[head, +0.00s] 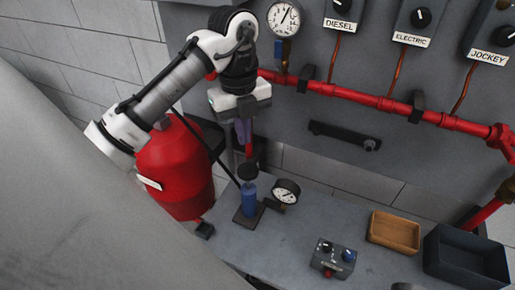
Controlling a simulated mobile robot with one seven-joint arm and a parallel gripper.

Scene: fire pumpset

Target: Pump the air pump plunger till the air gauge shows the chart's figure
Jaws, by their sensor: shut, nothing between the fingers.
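The air pump stands on the grey bench, with a blue cylinder (249,200) on a dark base plate. Its black plunger knob (248,172) is on top. The round air gauge (286,191) with a pale dial is just right of the pump; its needle is too small to read. My gripper (243,137) points down above the plunger knob, its fingers shut and empty. A gap shows between fingertips and knob in the picture. I cannot make out a chart in this view.
A red tank (174,167) stands left of the pump. A small control box (333,259), a wooden tray (394,231) and a dark bin (466,256) sit to the right. A red pipe (385,103) and wall gauge (284,18) are behind. Bench between pump and control box is clear.

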